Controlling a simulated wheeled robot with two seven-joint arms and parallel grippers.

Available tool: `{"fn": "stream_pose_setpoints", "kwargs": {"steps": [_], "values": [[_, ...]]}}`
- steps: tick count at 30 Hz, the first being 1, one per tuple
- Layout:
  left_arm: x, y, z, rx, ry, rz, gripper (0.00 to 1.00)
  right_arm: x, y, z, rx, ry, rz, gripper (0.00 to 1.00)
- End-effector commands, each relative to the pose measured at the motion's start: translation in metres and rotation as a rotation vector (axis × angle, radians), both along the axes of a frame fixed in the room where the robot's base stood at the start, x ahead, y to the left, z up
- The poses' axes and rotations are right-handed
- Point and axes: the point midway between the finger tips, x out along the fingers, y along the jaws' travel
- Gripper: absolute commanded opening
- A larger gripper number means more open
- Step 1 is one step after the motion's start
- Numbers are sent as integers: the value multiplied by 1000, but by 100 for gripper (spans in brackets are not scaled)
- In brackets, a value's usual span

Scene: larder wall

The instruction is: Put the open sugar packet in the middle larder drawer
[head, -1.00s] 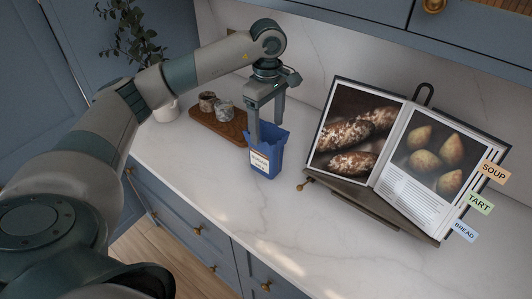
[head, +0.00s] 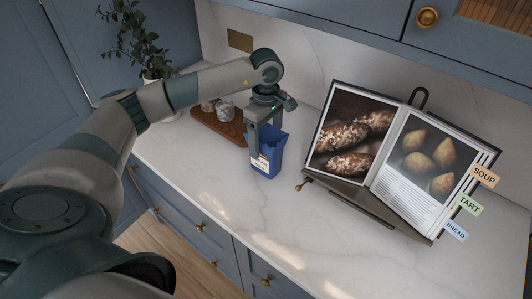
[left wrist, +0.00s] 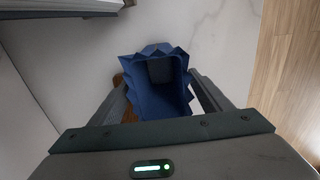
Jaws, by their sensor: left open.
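The open sugar packet (head: 270,154) is dark blue with a jagged open top and a pale label. It stands upright on the white counter. My left gripper (head: 262,141) points down over it from above, fingers apart. In the left wrist view, the packet (left wrist: 160,85) lies between the two open fingers (left wrist: 160,99), with its mouth facing the camera. I cannot tell whether either finger touches it. The larder drawers (head: 190,219) are in the blue cabinet below the counter, with brass knobs, and look shut. My right gripper is not in view.
A cookbook (head: 405,150) on a stand is right of the packet. The counter front (head: 230,205) is clear. Upper cabinets (head: 390,25) overhang the back.

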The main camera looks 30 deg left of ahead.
Motion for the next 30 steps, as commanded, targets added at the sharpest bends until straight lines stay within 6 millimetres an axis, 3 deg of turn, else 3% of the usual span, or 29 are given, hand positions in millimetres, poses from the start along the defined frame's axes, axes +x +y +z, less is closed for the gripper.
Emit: {"fn": "stream_pose_setpoints", "kwargs": {"steps": [10, 18, 30], "values": [[0, 0, 0, 0, 0, 0, 69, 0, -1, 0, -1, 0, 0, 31], [0, 0, 0, 0, -1, 0, 7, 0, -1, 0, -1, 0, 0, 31], [1, 0, 5, 0, -2, 0, 7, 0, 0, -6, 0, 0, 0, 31]]}}
